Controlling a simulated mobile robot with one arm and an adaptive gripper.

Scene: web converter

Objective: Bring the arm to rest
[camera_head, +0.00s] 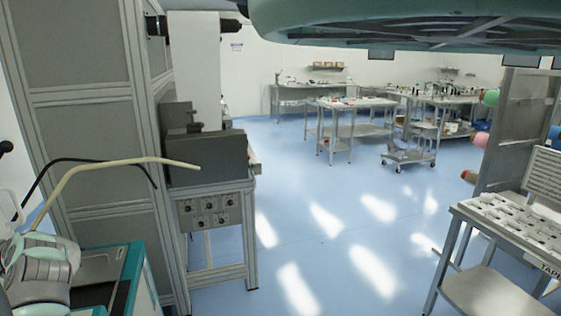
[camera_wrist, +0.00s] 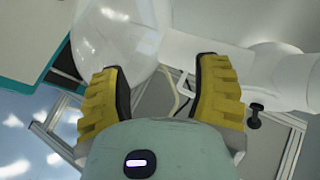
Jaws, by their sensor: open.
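My gripper (camera_wrist: 158,92) shows in the wrist view with its two yellow ribbed fingers spread apart. It is open, and I see nothing held between the fingers. Behind the gap are a clear rounded object, a pale hose and metal framing. In the head view part of my arm shows at the lower left edge. My gripper's fingers do not show in that view.
A tall grey framed cabinet (camera_head: 85,150) and a machine with a knob panel (camera_head: 211,212) stand on the left. A metal cart with a white tray (camera_head: 505,218) stands at the right. Workbenches (camera_head: 350,104) are at the back. The blue floor (camera_head: 330,220) between is clear.

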